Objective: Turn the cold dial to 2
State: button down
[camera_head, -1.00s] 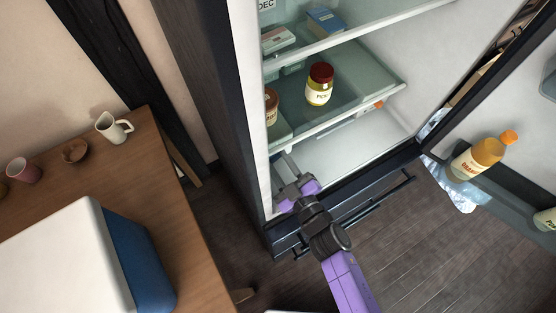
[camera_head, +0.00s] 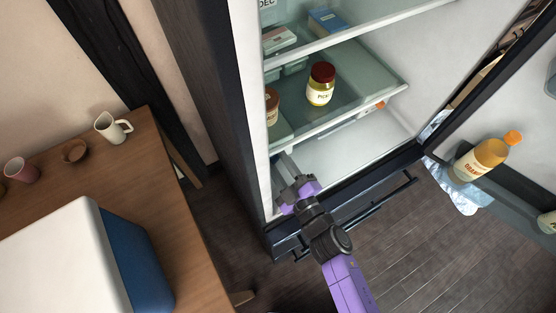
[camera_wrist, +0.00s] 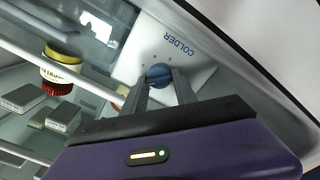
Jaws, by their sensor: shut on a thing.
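The cold dial (camera_wrist: 159,75) is a round blue knob on a pale panel marked "COLDER" (camera_wrist: 181,42), which appears upside down in the wrist view. Small marks ring the knob, too small to read. My gripper (camera_wrist: 161,88) has its two fingers on either side of the dial and is shut on it. In the head view my gripper (camera_head: 285,168) reaches into the lower left of the open fridge (camera_head: 345,155). The dial is hidden there.
A jar with a red lid (camera_head: 320,84) stands on the shelf above my gripper. The open fridge door at the right holds an orange bottle (camera_head: 487,155). A wooden table (camera_head: 150,170) with a white pitcher (camera_head: 112,127) is at the left.

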jog(key=c, duration=1)
grip_release()
jog(key=shift+s, duration=0.1)
jog(key=shift+b+v, duration=0.3)
jog(key=shift+v, duration=3.5)
jog(key=shift+d, duration=0.1)
